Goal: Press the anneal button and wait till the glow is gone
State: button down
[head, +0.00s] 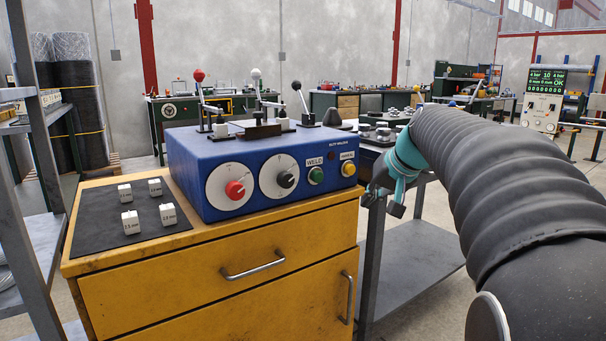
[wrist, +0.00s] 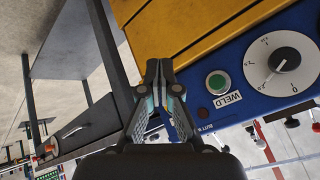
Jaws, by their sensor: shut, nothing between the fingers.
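The blue butt welder (head: 200,160) stands on a yellow cabinet. Its yellow anneal button (head: 348,168) is at the right end of the front panel, beside the green WELD button (head: 315,175). The green button also shows in the wrist view (wrist: 217,82). My gripper (head: 383,201) is just right of the panel's end, apart from the yellow button in the head view. In the wrist view its fingers (wrist: 160,68) are together and empty, left of the green button; the yellow button is not visible there, apparently behind the fingers. I see no glow on the welder.
Two white dials (head: 230,187) and several levers are on the welder. Small white blocks stand on a dark mat (head: 100,215) at left. A grey metal table (head: 430,245) is beside the cabinet, under my arm. A grey rack (head: 35,170) is at far left.

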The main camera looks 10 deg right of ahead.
aim_at(350, 170)
jog(key=w+d+r+t, duration=0.1)
jog(key=w+d, duration=0.4)
jog(key=d, duration=0.2)
jog(key=shift+r+m, duration=0.15)
jog(key=shift+m, duration=0.25)
jog(key=shift+w+a, duration=0.1)
jog(key=w+a+p, duration=0.3)
jog(key=w+p, duration=0.1)
jog(key=w, duration=0.4)
jog(key=shift+w, duration=0.1)
dwell(1.1)
jog(key=shift+w+a, duration=0.15)
jog(key=shift+w, duration=0.2)
